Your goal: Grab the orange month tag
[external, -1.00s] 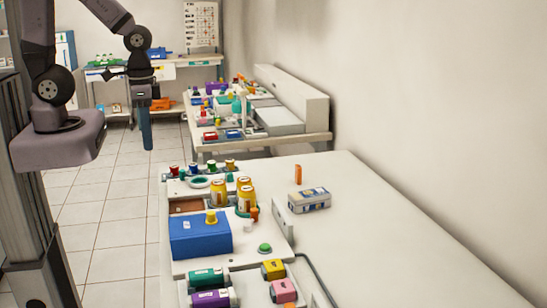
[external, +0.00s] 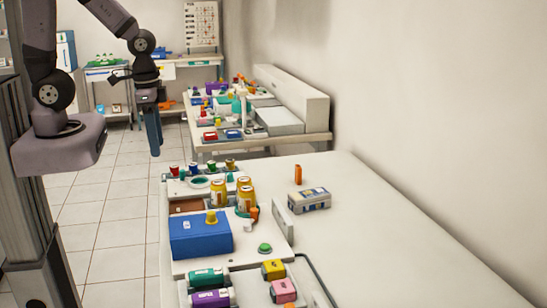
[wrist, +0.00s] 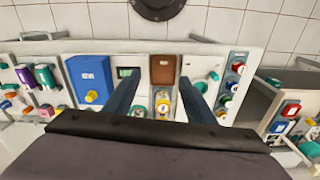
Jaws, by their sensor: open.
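A smaller orange patch (external: 254,212) shows beside the yellow jars. My gripper (external: 154,150) hangs pointing down, left of the counter and well away from the upright orange piece. In the wrist view my gripper (wrist: 158,85) has its two dark blue fingers spread with nothing held between them. I cannot pick out the tag in the wrist view.
The grey box (external: 310,200) stands close in front of the orange piece. Yellow jars (external: 245,192), a blue box (external: 200,236) and coloured blocks crowd the counter's left side. The counter's right side (external: 400,240) is clear up to the wall. A second cluttered bench stands behind.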

